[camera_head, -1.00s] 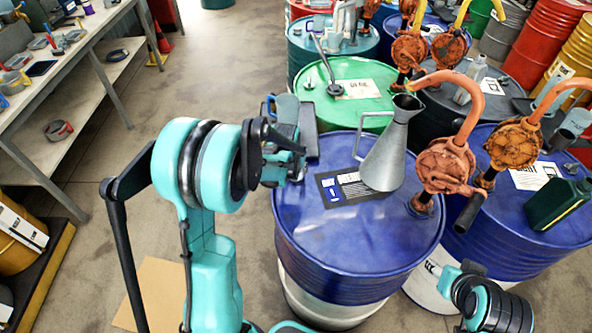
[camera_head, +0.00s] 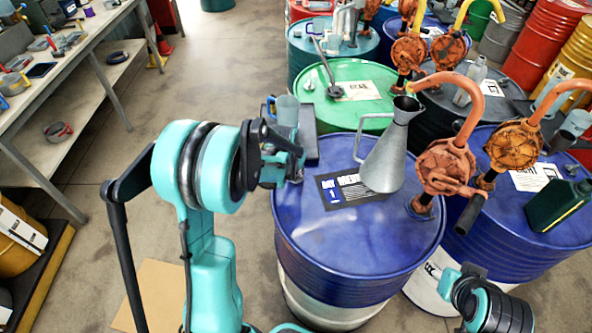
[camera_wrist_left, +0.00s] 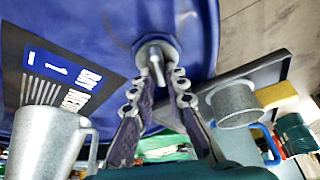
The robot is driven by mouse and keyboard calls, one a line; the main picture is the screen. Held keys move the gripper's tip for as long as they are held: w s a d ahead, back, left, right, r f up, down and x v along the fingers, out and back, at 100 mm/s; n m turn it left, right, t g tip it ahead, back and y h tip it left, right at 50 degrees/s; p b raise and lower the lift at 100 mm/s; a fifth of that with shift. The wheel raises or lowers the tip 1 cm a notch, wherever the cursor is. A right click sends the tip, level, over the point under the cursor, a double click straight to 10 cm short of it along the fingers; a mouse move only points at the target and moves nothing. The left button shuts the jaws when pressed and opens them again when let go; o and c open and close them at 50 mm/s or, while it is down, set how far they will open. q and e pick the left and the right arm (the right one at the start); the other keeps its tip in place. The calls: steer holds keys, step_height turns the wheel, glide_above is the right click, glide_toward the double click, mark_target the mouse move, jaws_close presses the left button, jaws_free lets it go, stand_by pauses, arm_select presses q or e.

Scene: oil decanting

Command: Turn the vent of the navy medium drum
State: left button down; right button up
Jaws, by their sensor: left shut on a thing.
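The navy drum (camera_head: 340,240) stands upright in front of me, with a dark label reading "DAY" (camera_head: 328,198) on its lid. The lid and label also show in the wrist view (camera_wrist_left: 50,75). The vent (camera_wrist_left: 156,62) is a small metal fitting with a pin on the lid near its edge; in the head view my left gripper hides it. My left gripper (camera_head: 296,172) is at the lid's left side. In the wrist view its fingers (camera_wrist_left: 155,88) are closed around the vent. My right gripper (camera_head: 456,278) is at the lower right, away from the vent; its fingers are unclear.
A grey metal jug (camera_head: 385,160) and an orange hand pump (camera_head: 446,165) stand on the navy drum. A dark tray (camera_wrist_left: 255,80) with a grey cup (camera_wrist_left: 235,103) is close beside my left gripper. A green drum (camera_head: 375,72) stands behind; floor is open to the left.

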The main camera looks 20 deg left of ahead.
arm_select(q)
steer(key=m+h, duration=0.1)
steer(key=m, duration=0.3)
steer(key=shift+h+b, duration=0.3)
steer(key=shift+b, duration=0.05)
steer(key=m, duration=0.2)
steer(key=m+g+h, duration=0.1)
steer(key=m, duration=0.1)
steer(key=shift+m+h+b, duration=0.3)
steer(key=m+g+h, duration=0.1)
steer(key=m, duration=0.3)
steer(key=shift+d, duration=0.1)
steer(key=shift+m+g, duration=1)
steer(key=shift+m, duration=1.1)
steer(key=shift+s, duration=0.1)
steer(key=c, duration=1.5)
jaws_free()
steer(key=shift+c, duration=0.2)
